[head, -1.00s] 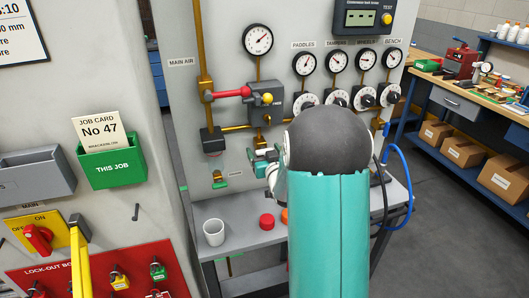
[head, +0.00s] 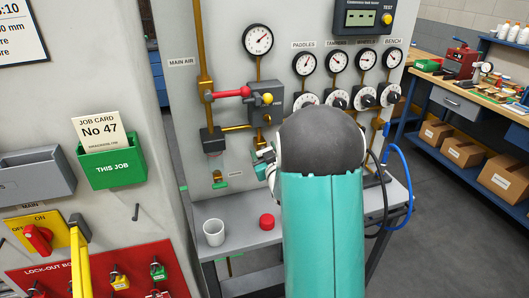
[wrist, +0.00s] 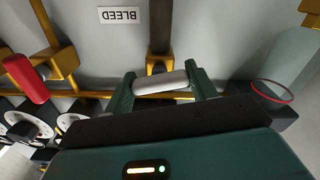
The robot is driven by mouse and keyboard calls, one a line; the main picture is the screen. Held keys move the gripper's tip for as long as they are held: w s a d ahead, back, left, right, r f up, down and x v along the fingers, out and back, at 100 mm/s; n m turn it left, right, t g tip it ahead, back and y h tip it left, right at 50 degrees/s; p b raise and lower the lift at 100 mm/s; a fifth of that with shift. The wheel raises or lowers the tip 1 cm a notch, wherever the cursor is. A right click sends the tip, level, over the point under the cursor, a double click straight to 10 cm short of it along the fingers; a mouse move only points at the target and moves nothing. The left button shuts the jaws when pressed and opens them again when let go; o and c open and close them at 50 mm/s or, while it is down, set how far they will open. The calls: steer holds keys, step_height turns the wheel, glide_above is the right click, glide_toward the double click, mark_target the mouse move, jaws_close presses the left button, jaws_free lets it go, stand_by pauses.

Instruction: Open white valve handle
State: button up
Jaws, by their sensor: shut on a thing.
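The white valve handle (wrist: 161,83) is a short pale bar on a brass valve, at the end of a vertical pipe in the wrist view. It lies crosswise to that pipe, slightly tilted. My gripper (wrist: 160,88) has one green finger at each end of the handle and is shut on it. In the head view my gripper (head: 264,163) is at the panel, below the grey valve block, partly behind my arm. The handle cannot be made out there.
A red lever (head: 232,93) sits above left on the panel, with gauges and dials to the right. A "BLEED" label (wrist: 118,15) appears upside down in the wrist view. A white cup (head: 214,232) and red cap (head: 267,221) stand on the shelf below.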

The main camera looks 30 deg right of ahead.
steer(key=n, duration=0.7)
steer(key=shift+a, duration=0.1)
steer(key=n, duration=0.4)
steer(key=shift+f+n, duration=0.1)
steer(key=shift+n, duration=2)
steer(key=o, duration=1)
steer(key=shift+s, duration=0.1)
steer(key=v, duration=1.3)
steer(key=shift+s+a, duration=0.1)
steer(key=shift+s, duration=0.25)
